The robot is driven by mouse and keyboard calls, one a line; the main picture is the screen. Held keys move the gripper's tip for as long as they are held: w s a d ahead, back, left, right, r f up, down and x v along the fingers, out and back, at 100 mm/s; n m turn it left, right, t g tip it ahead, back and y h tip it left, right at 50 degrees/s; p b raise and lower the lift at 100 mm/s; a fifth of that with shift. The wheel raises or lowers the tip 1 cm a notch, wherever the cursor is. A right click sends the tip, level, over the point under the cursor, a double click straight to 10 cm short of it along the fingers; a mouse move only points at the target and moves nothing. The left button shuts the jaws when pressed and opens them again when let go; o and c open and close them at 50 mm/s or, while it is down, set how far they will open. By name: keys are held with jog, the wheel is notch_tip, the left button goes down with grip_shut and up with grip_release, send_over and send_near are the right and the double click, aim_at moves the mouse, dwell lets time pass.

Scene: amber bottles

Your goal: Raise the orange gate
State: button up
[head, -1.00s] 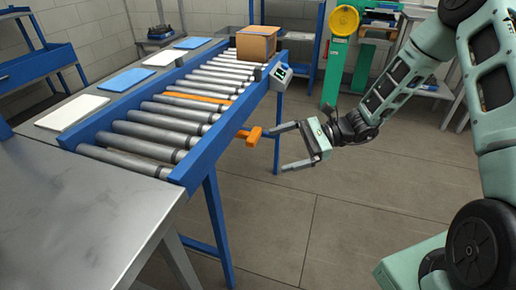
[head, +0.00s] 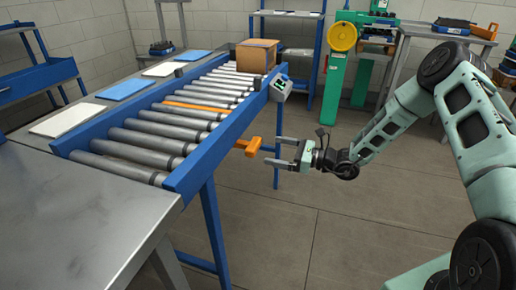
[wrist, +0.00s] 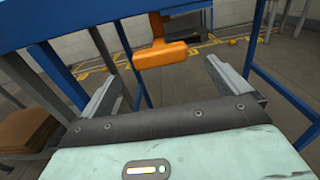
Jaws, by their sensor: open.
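The orange gate (head: 196,106) shows as a thin orange strip lying low between the grey rollers of the conveyor. An orange T-shaped handle (head: 247,146) sticks out from the near side of the blue conveyor rail. In the wrist view the handle (wrist: 159,53) is ahead, with its crossbar lying between the lines of the two fingers. My gripper (head: 272,150) is open and empty, just right of the handle, with its fingers pointing towards it. The wrist view shows both fingers (wrist: 160,72) spread wide, and neither appears to touch the handle.
A cardboard box (head: 256,56) sits at the conveyor's far end, beside a small control box (head: 279,82) on the rail. A blue conveyor leg (head: 209,222) stands below the rail. A steel table (head: 75,215) fills the near left. The floor (head: 350,235) below my gripper is clear.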

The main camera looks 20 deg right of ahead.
aim_at(258, 147)
jog(key=x, duration=0.7)
